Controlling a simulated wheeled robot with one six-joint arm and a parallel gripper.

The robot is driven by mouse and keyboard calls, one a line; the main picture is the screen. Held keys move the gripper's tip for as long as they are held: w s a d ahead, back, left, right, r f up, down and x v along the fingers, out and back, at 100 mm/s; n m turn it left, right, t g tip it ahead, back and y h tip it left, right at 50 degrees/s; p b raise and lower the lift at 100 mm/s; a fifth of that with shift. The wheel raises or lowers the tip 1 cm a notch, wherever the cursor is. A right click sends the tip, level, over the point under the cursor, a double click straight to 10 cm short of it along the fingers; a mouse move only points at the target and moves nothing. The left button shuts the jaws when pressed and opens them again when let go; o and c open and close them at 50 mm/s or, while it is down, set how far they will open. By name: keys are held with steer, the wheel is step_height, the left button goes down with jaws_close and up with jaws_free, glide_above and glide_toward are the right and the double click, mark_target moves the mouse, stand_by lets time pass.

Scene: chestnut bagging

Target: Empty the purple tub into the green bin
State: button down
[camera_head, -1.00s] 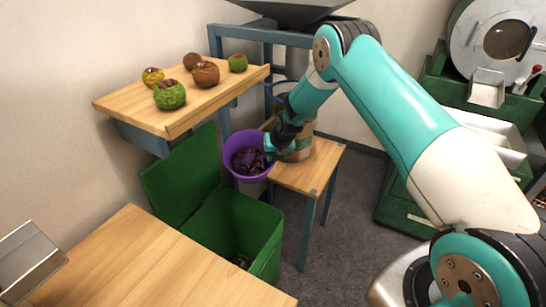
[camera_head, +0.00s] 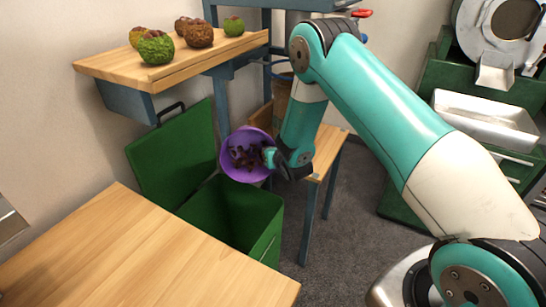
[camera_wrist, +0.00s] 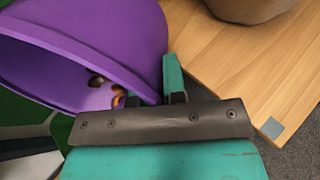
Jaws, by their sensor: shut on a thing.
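The purple tub (camera_head: 233,172) holds several dark brown pieces and is tilted toward the head camera. My gripper (camera_head: 270,158) is shut on the tub's right rim and holds it up in the air, above the back part of the green bin (camera_head: 268,230). The bin stands on the floor with its lid (camera_head: 170,158) open against the wall. Its floor is mostly hidden in the head view. In the wrist view the tub (camera_wrist: 110,45) fills the upper left, its rim at my gripper (camera_wrist: 165,95), with a few brown pieces visible inside.
A small wooden table (camera_head: 328,150) with a brown container (camera_head: 283,95) stands behind my gripper. A wooden shelf (camera_head: 110,68) with several husk-like balls is at upper left. A bare wooden tabletop (camera_head: 130,250) lies in front of the bin. Green machinery stands at right.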

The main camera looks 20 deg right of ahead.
steer(key=shift+s+a+f+t+b, duration=0.1)
steer(key=shift+s+f+t+b, duration=0.3)
steer(key=shift+b, duration=3.05)
steer(key=shift+s+a+f+t+b, duration=0.1)
steer(key=shift+f+t+b, duration=0.5)
steer(key=shift+b, duration=2.8)
steer(key=t+b, duration=0.1)
steer(key=b, duration=0.4)
steer(key=s+t+b, duration=0.1)
steer(key=b, duration=0.4)
steer(key=shift+s+a+n+h, duration=0.15)
steer(key=shift+n+h, duration=0.15)
steer(key=s+t+b, duration=0.1)
steer(key=b, duration=0.5)
steer(key=shift+a+t+b, duration=0.15)
steer(key=shift+t+b, duration=0.2)
steer(key=shift+t, duration=0.05)
steer(key=shift+b, duration=0.55)
steer(key=t+b, duration=0.1)
steer(key=b, duration=0.1)
steer(key=shift+s+a+r+n+b, duration=0.1)
steer(key=shift+s+r+n+b, duration=0.2)
steer(key=shift+r, duration=0.05)
steer(key=shift+r+p, duration=0.2)
steer(key=shift+p, duration=0.2)
